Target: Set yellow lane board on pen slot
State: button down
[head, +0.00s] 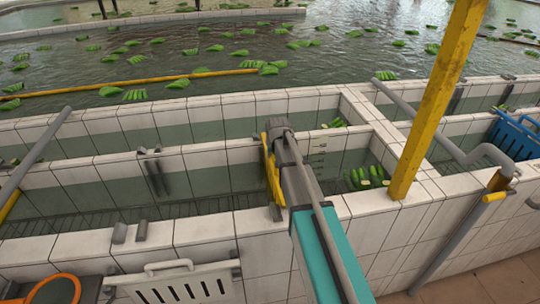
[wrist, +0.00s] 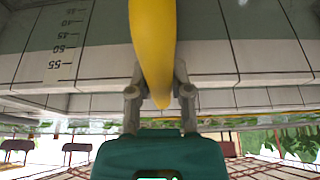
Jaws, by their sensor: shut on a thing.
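My gripper (wrist: 158,92) is shut on the yellow lane board (wrist: 153,45), which stands between the two fingers in the wrist view. In the head view the yellow lane board (head: 272,172) shows as a narrow upright strip left of my wrist, over the near tank; my arm hides part of it. Grey paired guides (head: 155,172) on the tank's inner wall and grey blocks (head: 130,232) on the near rim, left of the board, look like a pen slot. The board is apart from them.
A yellow post (head: 438,95) rises right of my arm. Green bunches (head: 366,178) float in the compartment beside my arm. A white slotted crate (head: 180,286) hangs at the front left. Grey pipes (head: 455,150) cross at right.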

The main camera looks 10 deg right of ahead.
jog(key=shift+f, duration=0.25)
jog(key=shift+c, duration=2.3)
grip_release()
jog(key=o, duration=0.5)
jog(key=shift+c, duration=0.2)
jog(key=shift+s+r, duration=0.1)
jog(key=shift+r, duration=0.05)
jog(key=shift+p+v, duration=4.5)
jog(key=shift+v, duration=0.4)
